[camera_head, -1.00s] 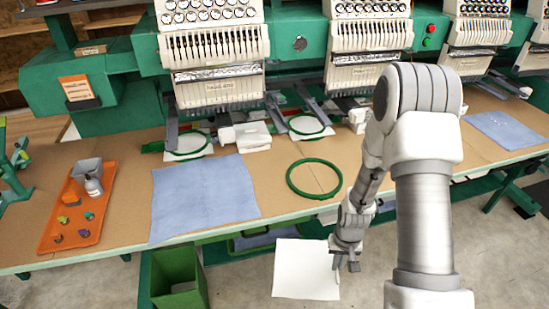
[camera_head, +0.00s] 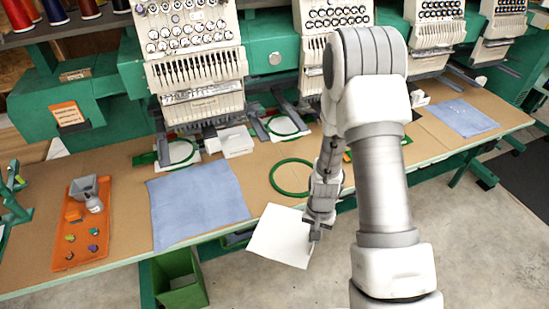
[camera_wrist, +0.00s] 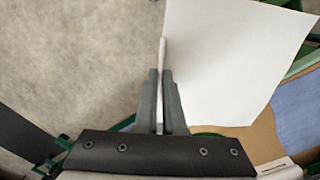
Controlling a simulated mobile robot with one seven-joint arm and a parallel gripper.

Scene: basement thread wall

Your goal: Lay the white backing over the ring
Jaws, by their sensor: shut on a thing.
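The white backing (camera_head: 279,237) is a flat white sheet held out in front of the table's front edge, over the floor. My gripper (camera_head: 316,232) is shut on its right edge in the head view. In the wrist view the two fingers (camera_wrist: 163,95) pinch the edge of the backing (camera_wrist: 225,60), which spreads to the right. The green ring (camera_head: 292,177) lies flat on the tan tabletop, beyond the backing and apart from it. My arm covers the table just right of the ring.
A blue cloth (camera_head: 198,203) lies left of the ring. An orange tray (camera_head: 66,240) with small items is at the far left. Embroidery machines (camera_head: 197,75) with hoops stand along the back. A green bin (camera_head: 180,280) stands on the floor below the table edge.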

